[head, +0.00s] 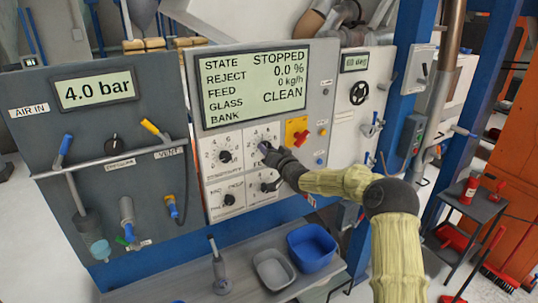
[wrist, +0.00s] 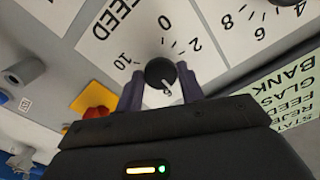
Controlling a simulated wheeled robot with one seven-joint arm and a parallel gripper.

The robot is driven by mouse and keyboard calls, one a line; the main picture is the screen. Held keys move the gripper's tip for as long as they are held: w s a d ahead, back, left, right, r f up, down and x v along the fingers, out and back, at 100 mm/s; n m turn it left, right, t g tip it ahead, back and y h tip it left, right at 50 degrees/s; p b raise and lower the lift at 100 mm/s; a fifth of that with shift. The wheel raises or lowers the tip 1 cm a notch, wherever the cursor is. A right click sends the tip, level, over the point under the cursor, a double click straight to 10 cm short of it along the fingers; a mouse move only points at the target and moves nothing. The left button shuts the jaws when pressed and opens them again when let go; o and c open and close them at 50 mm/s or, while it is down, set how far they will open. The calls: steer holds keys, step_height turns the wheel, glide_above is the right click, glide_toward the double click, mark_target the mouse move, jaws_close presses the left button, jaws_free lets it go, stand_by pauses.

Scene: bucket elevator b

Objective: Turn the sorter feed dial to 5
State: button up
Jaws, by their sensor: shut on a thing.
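The FEED dial's white scale plate (head: 262,132) is on the grey control panel, in the upper right of a group of dials. My gripper (head: 266,148) reaches it from the right and hides its knob in the head view. In the wrist view the round black knob (wrist: 160,73) sits between the two dark fingers of my gripper (wrist: 160,85), which are shut on it. The plate looks upside down there, with 0, 2 and 10 readable. A light pointer mark on the knob points down toward my gripper; the numbers on that side are hidden. The display (head: 257,82) reads STOPPED and FEED 0 kg/h.
Another dial (head: 224,156) is left of the FEED dial, with more below. A red knob on a yellow plate (head: 298,133) is close on the right. A shelf with a blue bin (head: 312,248) and grey bin (head: 273,270) stands below. The AIR IN panel (head: 95,120) is left.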

steer(key=o, duration=1)
steer(key=shift+s+d, duration=0.1)
steer(key=shift+d, duration=0.05)
steer(key=b+v, duration=0.6)
steer(key=v, duration=1.1)
steer(key=shift+d, duration=0.1)
steer(key=shift+s+f, duration=0.1)
